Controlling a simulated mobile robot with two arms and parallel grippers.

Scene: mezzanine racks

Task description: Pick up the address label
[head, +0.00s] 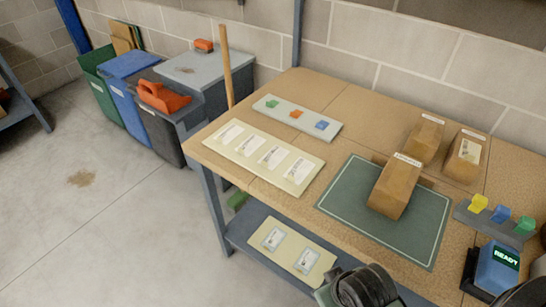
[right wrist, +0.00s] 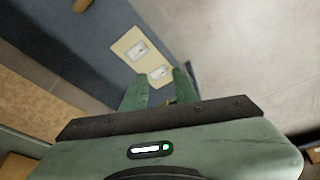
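Several white address labels (head: 272,158) lie in a row on a cream board (head: 258,169) at the left of the tabletop. Two more labels, one at the left (head: 272,238) and one at the right (head: 306,261), lie on a cream board (head: 289,250) on the lower shelf. In the right wrist view these two labels (right wrist: 137,50) (right wrist: 158,72) show beyond my fingertips. My right gripper (right wrist: 160,82) is open and empty, with its green fingers apart. I cannot tell its exact distance from the labels. My left gripper is not in view.
A brown package (head: 394,188) sits on a dark green mat (head: 345,208), with two more boxes behind. A strip with coloured pieces (head: 295,126) lies at the back; a blue READY device (head: 496,267) stands at the right. The table edge overhangs the lower shelf (head: 240,233).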

